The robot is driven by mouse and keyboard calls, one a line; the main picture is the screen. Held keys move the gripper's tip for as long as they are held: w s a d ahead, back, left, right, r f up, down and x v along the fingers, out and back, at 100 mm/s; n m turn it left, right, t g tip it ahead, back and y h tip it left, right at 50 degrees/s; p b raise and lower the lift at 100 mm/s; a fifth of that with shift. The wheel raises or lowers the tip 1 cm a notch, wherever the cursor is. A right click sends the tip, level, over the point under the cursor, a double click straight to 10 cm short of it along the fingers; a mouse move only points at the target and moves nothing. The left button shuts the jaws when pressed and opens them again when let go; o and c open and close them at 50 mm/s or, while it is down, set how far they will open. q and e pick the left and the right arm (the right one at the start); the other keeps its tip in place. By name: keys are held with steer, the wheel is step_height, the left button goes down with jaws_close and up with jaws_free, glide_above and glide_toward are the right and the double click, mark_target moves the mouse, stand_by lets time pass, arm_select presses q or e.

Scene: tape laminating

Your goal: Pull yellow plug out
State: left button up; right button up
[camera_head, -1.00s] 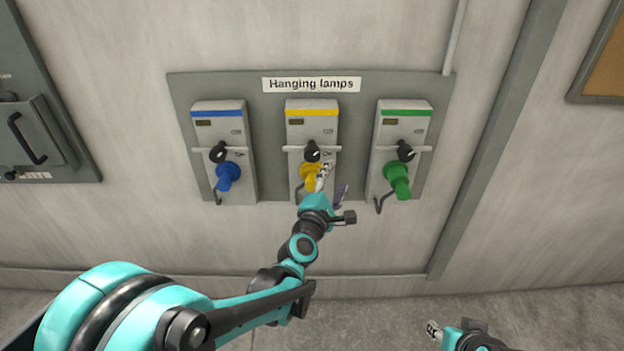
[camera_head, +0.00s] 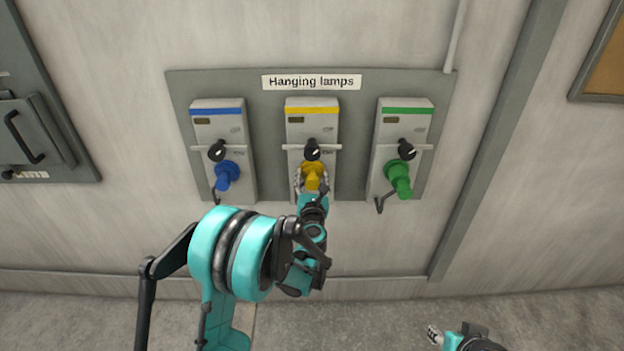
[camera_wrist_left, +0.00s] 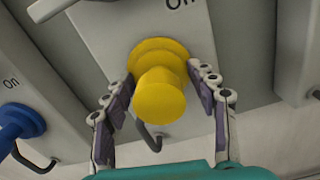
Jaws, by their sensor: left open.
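The yellow plug (camera_head: 312,176) sits in the middle box (camera_head: 312,130), under a black knob (camera_head: 312,150). It also shows large in the left wrist view (camera_wrist_left: 160,92), with its round flange against the box face. My left gripper (camera_head: 312,186) is open around the yellow plug, with one finger on each side. In the left wrist view the gripper (camera_wrist_left: 165,110) shows gaps between its fingers and the plug. My right gripper (camera_head: 434,335) shows only in part at the bottom edge, away from the wall; its jaws are too small to judge.
A blue plug (camera_head: 228,175) is in the box on the left and a green plug (camera_head: 399,179) in the box on the right. All boxes hang on a grey panel (camera_head: 355,100) labelled "Hanging lamps". A thin metal hook hangs beside each plug. The floor is clear.

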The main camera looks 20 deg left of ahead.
mark_target(312, 186)
arm_select(q)
steer(key=shift+w+a, duration=0.1)
steer(key=shift+w, duration=0.2)
jaws_close()
steer(key=v, duration=0.5)
steer(key=shift+b, duration=0.35)
